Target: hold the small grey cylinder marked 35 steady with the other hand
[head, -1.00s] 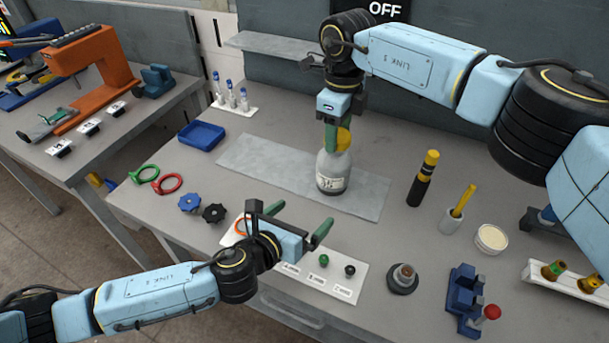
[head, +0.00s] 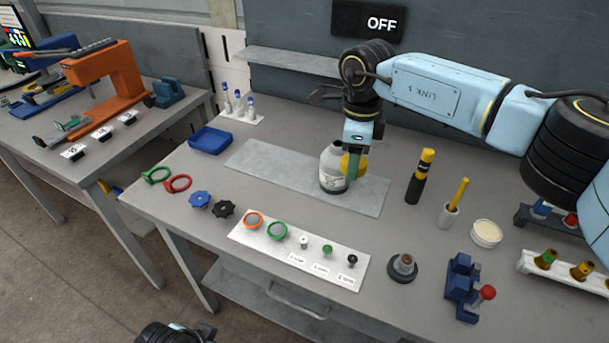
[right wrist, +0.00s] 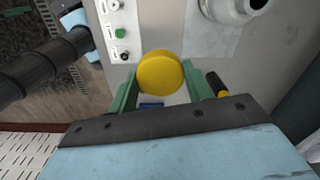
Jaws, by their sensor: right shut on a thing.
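The small grey cylinder (head: 331,168) stands upright on the grey mat, with a pale label whose mark is too small to read surely. In the right wrist view its open neck and shoulder (right wrist: 236,10) show at the top right. My right gripper (head: 353,174) points down at the cylinder's right side and partly covers it in the head view. It is shut on a round yellow cap (right wrist: 160,73), which also shows in the head view (head: 358,164). The wrist view shows the cap apart from the cylinder. My left gripper is out of view; only a dark arm part shows at the bottom edge.
The grey mat (head: 262,163) has bare room left of the cylinder. A black-and-yellow bottle (head: 419,181) and a cup with a yellow stick (head: 449,216) stand to the right. A white panel with rings and knobs (head: 262,243) lies in front. A blue tray (head: 210,140) is at the left.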

